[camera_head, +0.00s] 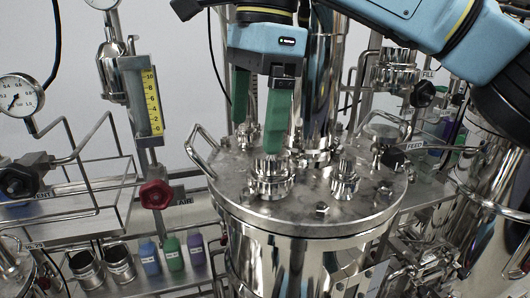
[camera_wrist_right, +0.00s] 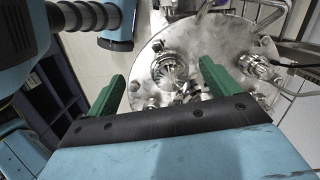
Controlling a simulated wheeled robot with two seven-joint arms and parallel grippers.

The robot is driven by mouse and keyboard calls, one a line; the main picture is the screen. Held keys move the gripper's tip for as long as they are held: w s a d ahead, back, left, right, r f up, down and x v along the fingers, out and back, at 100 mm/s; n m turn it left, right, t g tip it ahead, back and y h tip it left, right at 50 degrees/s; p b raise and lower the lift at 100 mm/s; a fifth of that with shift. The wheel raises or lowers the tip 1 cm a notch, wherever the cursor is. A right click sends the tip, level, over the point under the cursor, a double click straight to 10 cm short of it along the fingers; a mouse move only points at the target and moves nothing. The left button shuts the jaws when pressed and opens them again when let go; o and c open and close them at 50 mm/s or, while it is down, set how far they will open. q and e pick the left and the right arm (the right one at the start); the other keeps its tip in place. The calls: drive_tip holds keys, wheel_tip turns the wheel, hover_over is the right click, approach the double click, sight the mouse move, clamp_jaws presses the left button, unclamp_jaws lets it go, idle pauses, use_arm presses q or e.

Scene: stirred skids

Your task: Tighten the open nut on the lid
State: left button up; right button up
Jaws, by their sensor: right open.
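The round steel lid (camera_head: 290,216) sits on the polished vessel. Small nuts stand around its rim, among them a front nut (camera_head: 321,209) and a left nut (camera_head: 247,194). I cannot tell which nut is the open one. My right gripper (camera_head: 258,136) points down over the lid's left part, its green fingers apart and empty. The nearer fingertip looks close to the left clamped fitting (camera_head: 271,178); contact is unclear. In the right wrist view the fingers (camera_wrist_right: 162,72) spread over the lid (camera_wrist_right: 205,30), with the fitting (camera_wrist_right: 170,68) between them. My left gripper is not seen.
A smaller fitting (camera_head: 343,179) and a tall steel column (camera_head: 324,75) rise from the lid. A bent handle (camera_head: 201,150) stands at its left edge. A red valve knob (camera_head: 156,194), a yellow gauge (camera_head: 152,100) and small bottles (camera_head: 173,253) are to the left.

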sight(266, 163)
drive_tip(key=shift+w+d+f+m+t+h, duration=0.2)
drive_tip(key=shift+w+d+m+t+h, duration=0.1)
drive_tip(key=shift+w+d+h, duration=0.4)
drive_tip(key=shift+w+f, duration=0.2)
drive_tip(key=shift+f, duration=0.1)
wheel_tip(266, 163, down, 7)
drive_tip(key=shift+f+b, duration=0.1)
drive_tip(key=shift+b, duration=0.6)
drive_tip(key=c, duration=1)
